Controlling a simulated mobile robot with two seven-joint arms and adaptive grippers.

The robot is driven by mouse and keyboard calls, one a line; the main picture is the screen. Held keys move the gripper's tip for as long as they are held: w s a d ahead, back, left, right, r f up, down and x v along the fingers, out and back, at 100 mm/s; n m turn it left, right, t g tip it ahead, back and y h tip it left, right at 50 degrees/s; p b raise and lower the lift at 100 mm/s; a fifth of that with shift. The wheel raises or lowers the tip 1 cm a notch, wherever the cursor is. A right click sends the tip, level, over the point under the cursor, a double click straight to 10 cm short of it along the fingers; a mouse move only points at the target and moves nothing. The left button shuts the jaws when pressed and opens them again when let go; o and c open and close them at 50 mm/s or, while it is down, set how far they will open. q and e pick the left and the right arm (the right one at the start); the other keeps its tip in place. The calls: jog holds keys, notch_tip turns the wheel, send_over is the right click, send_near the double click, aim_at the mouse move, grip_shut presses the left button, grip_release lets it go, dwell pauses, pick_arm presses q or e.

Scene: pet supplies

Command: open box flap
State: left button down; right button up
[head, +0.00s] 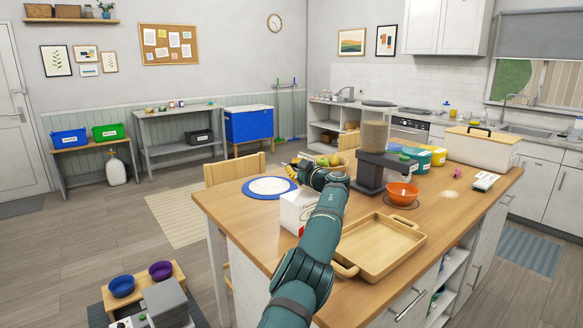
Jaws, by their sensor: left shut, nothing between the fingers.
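A white box (292,212) with some red marking stands on the wooden counter (236,212), to the left of the wooden tray. My teal left arm crosses in front of it and hides its right side. My left gripper (293,168) is shut and empty, above and beyond the box in the picture. I cannot tell whether it touches the box, and the flap's state is not clear. My right gripper is not in view.
A blue-rimmed white plate (270,186) lies left of the box. A wooden tray (379,245) lies to its right. A dark dispenser (370,172) with an orange bowl (402,193) stands behind the tray.

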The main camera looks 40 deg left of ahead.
pick_arm(q)
jog(key=shift+s+a+f, duration=0.15)
jog(key=shift+s, duration=0.05)
dwell(0.4)
jog(key=c, duration=1.2)
grip_release()
jog(key=shift+a, duration=0.1)
jog(key=shift+d, duration=1.05)
jog(key=v, duration=1)
jog(key=shift+s, duration=0.2)
